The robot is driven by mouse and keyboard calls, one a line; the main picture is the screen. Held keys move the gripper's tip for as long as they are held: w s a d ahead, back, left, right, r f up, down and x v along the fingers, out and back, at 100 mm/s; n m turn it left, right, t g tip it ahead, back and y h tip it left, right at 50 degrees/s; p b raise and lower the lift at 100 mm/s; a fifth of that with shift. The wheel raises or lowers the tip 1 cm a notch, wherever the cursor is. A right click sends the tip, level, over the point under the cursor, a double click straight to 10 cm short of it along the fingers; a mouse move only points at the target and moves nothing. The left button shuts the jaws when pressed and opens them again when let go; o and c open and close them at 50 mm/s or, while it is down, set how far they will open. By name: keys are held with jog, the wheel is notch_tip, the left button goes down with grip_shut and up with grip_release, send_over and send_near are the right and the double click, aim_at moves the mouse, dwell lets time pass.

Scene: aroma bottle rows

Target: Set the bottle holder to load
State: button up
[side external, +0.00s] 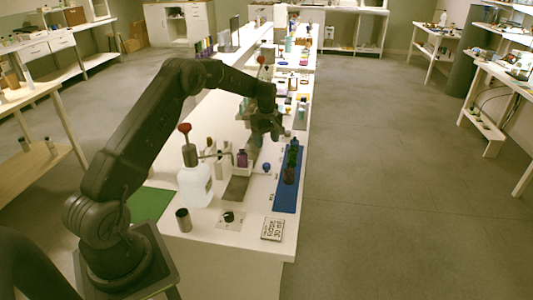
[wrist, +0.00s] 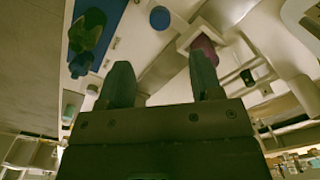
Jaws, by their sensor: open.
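A purple bottle (side external: 242,158) stands at a pale holder on the white bench in the side view. In the wrist view the purple bottle (wrist: 207,46) sits in a pale square socket (wrist: 186,42), beyond the right finger. A small blue round knob (side external: 266,168) is on the bench right of the bottle; a blue round piece also shows in the wrist view (wrist: 160,18). I cannot tell which part sets the holder's position. My gripper (side external: 265,133) is open and empty above the bench, apart from the bottle; its two fingers (wrist: 162,82) frame bare pale surface.
A blue strip (side external: 285,198) with green and dark bottles lies to the right. A large white bottle (side external: 195,185) with a red-topped fitting, a metal cup (side external: 183,220), a black dial (side external: 229,217) and a sign (side external: 272,229) stand in front. Several small items crowd the bench behind.

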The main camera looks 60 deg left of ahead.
jog(key=shift+r, duration=1.7)
jog(key=s+d+r+m+t, duration=0.1)
jog(key=s+d+r+m, duration=0.35)
jog(key=d+r, duration=0.4)
jog(key=s+d+r+m+t, duration=0.2)
jog(key=s+d+r+m, duration=0.2)
jog(key=s+d+r, duration=0.35)
jog(key=s+d+m+t, duration=0.1)
jog(key=s+d+m, duration=0.3)
jog(key=s, duration=0.6)
jog(key=s+d+r+m+t, duration=0.1)
jog(key=s+d+m, duration=0.4)
jog(key=s, duration=0.5)
jog(key=shift+d+r+t, duration=0.25)
jog(key=shift+d+t, duration=0.05)
jog(key=shift+d, duration=0.95)
jog(key=shift+m, duration=0.25)
